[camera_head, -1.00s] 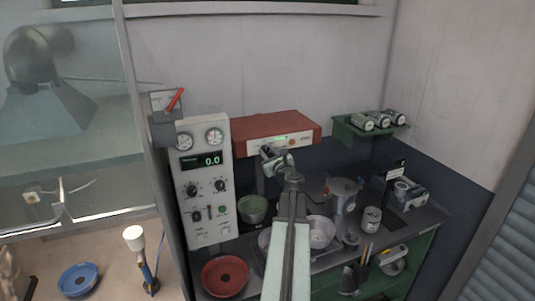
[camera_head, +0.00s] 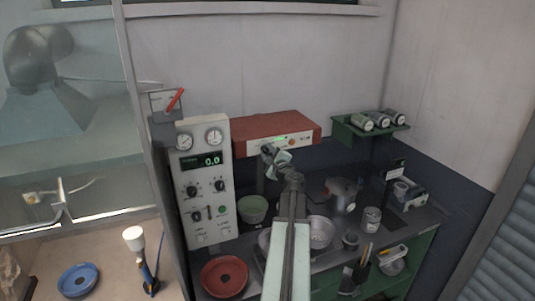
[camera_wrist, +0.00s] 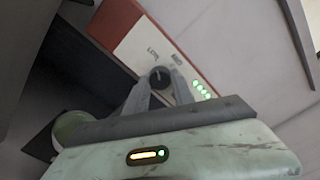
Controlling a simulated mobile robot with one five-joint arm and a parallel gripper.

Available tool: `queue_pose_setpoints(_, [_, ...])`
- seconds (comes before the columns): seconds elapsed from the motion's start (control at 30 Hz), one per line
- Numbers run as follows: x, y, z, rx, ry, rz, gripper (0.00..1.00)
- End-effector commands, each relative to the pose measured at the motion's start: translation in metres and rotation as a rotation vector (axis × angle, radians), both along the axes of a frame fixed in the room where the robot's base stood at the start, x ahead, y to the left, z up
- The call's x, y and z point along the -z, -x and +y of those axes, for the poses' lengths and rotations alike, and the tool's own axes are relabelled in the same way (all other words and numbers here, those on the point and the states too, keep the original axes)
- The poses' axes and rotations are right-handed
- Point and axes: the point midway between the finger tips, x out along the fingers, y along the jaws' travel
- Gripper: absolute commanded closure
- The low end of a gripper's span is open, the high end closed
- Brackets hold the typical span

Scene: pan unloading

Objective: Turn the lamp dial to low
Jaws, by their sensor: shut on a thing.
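The lamp is a red box (camera_head: 275,127) with a white front panel, mounted above the bench at the back wall. Its dark round dial (camera_wrist: 160,78) is on that panel in the wrist view, beside a row of several lit green lights (camera_wrist: 201,90). My gripper (camera_wrist: 161,84) is at the panel with one finger on each side of the dial, shut on it. In the head view my gripper (camera_head: 268,153) is at the lamp's front and covers the dial. The small panel lettering is too blurred to read.
A grey control unit (camera_head: 206,230) with gauges and knobs stands left of the lamp. A green bowl (camera_head: 253,209), a red dish (camera_head: 224,277) and metal pots are on the bench below.

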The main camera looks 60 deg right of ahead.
Motion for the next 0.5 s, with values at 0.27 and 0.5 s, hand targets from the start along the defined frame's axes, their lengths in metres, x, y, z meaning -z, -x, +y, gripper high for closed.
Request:
queue_pose_setpoints(0.27, [-0.0017,-0.0007,-0.0012,0.002,0.033,0.021,1.00])
queue_pose_setpoints(0.5, [-0.0018,-0.0006,-0.0014,0.002,0.035,0.023,1.00])
